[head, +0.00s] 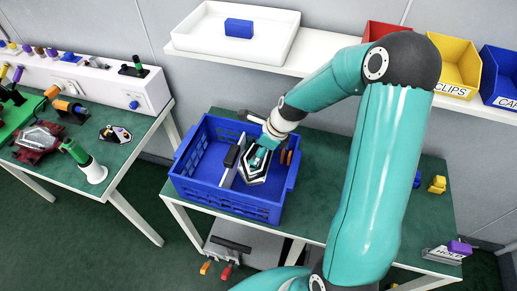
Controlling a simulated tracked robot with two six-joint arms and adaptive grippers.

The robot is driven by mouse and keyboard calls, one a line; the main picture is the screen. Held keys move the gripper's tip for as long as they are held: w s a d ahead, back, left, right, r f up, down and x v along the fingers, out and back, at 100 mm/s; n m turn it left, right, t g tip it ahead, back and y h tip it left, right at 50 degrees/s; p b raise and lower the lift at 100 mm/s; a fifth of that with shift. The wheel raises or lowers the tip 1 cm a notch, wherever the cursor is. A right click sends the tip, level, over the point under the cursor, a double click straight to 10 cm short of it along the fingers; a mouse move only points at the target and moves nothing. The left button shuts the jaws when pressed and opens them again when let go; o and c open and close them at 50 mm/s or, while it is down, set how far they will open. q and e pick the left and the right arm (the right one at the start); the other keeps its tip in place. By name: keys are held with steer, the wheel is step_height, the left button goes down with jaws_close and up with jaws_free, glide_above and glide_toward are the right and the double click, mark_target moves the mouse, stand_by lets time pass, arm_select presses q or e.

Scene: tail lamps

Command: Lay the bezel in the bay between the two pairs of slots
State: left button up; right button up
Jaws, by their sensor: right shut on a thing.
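The blue crate (222,204) stands on the green-topped table in the middle. Inside it, a grey and dark angular frame, which looks like the bezel (256,181), is at the crate's middle right. My right gripper (260,160) reaches down into the crate and is shut on this piece; its fingertips are partly hidden. I cannot tell whether the piece touches the crate floor. A pale upright plate (230,176) with a black part on top stands just left of it. The slots are too small or covered to make out. My left gripper is not in view.
Orange pieces (286,157) stand by the crate's right wall. A white tray (205,36) with a blue block (239,28) sits on the shelf behind, beside red, yellow and blue bins. A second table (115,162) with lamps and fixtures is at the left.

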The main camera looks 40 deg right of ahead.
step_height(320, 180, down, 12)
steer(key=b, duration=0.8)
steer(key=shift+f, duration=0.1)
steer(key=o, duration=1.2)
steer(key=v, duration=1.2)
steer(key=shift+s, duration=0.1)
steer(key=shift+f, duration=0.1)
